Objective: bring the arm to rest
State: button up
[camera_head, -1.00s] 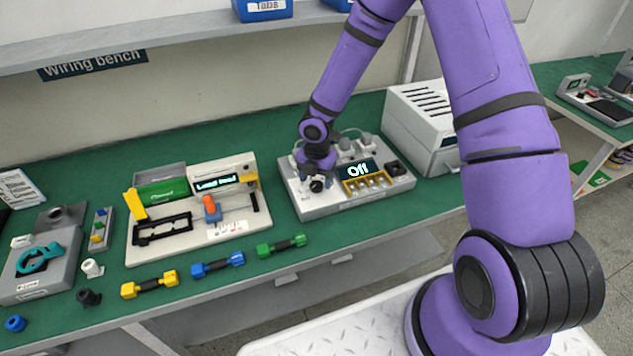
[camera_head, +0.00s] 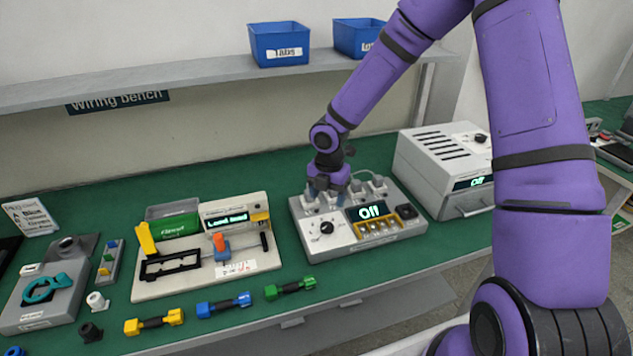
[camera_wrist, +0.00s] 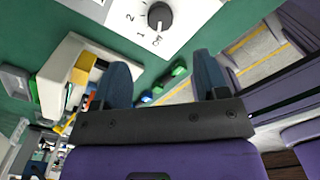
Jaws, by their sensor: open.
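My gripper (camera_wrist: 160,82) is open and empty in the wrist view, its two dark blue fingers apart with nothing between them but the bench far below. In the head view my gripper (camera_head: 328,188) hangs over the back left part of a grey control box (camera_head: 345,244) whose display reads "Off". The dark knob (camera_head: 326,227) of that box is uncovered; it also shows in the wrist view (camera_wrist: 160,14), beside the "Off" mark. I cannot tell how high the fingertips are above the box.
Several coloured two-ended tools (camera_head: 224,305) lie along the front edge. A grey vented unit (camera_head: 445,165) stands on the right. A shelf with blue bins (camera_head: 279,44) runs above the bench.

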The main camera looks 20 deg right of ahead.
jog(key=s+d+r+m+t+h, duration=0.1)
jog(key=s+d+r+m, duration=0.1)
jog(key=s+r+m, duration=0.45)
jog(key=s+d+r+m+h, duration=0.1)
jog(key=d+r+m, duration=0.15)
jog(key=r, duration=0.65)
jog(key=s+d+r+m+t+h, duration=0.1)
jog(key=s+d+r+m, duration=0.15)
jog(key=r+m, duration=0.35)
jog(key=s+r+m+t+y, duration=0.1)
jog(key=s+r+m, duration=0.5)
jog(key=s, duration=0.3)
jog(key=s+r+m+t+y, duration=0.2)
jog(key=s+r+m, duration=0.3)
jog(key=s, duration=0.5)
jog(key=shift+r+m, duration=0.4)
jog(key=shift+m, duration=0.2)
jog(key=shift+s, duration=0.1)
